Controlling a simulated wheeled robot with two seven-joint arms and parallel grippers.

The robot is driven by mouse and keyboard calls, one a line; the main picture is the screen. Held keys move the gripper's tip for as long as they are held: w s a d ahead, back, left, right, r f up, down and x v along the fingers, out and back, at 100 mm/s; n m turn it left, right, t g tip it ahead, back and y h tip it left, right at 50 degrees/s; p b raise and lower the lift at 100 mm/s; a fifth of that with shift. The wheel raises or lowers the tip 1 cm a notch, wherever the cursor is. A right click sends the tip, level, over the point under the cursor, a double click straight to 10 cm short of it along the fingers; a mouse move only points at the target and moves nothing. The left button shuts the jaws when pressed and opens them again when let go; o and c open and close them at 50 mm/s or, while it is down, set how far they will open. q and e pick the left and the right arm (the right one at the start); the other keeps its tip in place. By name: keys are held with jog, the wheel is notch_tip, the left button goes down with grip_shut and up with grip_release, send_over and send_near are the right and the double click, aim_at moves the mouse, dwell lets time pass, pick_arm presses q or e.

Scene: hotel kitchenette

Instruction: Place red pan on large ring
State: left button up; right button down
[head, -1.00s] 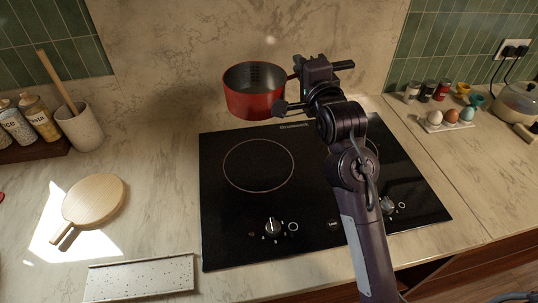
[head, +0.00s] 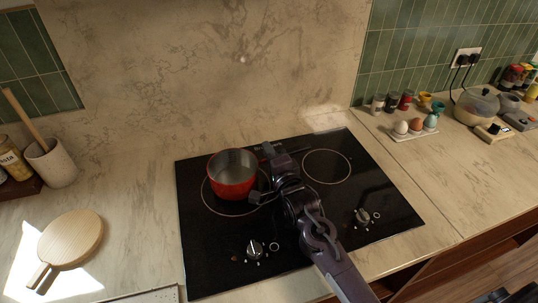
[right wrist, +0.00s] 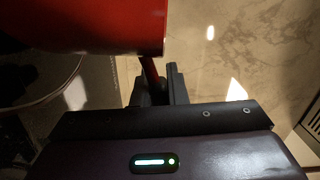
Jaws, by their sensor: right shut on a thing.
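The red pan (head: 232,182) is upright over the back part of the large left ring (head: 240,214) on the black cooktop (head: 210,255). The ring's front and side arcs show around it; I cannot tell whether the pan's base touches the glass. My right gripper (head: 272,172) is at the pan's right side, shut on its handle. In the right wrist view, the fingers (right wrist: 158,90) close around the red handle, with the pan wall (right wrist: 80,25) at upper left. The gripper hides most of the handle. My left gripper is not in view.
A smaller ring (head: 327,152) at the right is empty. Knobs (head: 255,248) line the cooktop's front. A round wooden board (head: 72,238) lies at left, near a utensil crock (head: 52,165). Eggs on a tray (head: 415,134) and spice jars stand at the back right. A marble wall rises behind.

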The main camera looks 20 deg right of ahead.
jog(key=shift+f, duration=0.6)
jog(key=shift+f, duration=0.15)
jog(key=c, duration=1.5)
grip_release()
jog(key=shift+f, duration=0.1)
jog(key=shift+o, duration=0.2)
jog(key=shift+s, duration=0.15)
jog(key=s, duration=0.4)
jog(key=s+b, duration=0.1)
jog(key=s, duration=0.3)
jog(key=s+d+b, duration=0.1)
jog(key=s, duration=0.2)
jog(key=shift+s+r, duration=0.2)
jog(key=shift+s, duration=0.2)
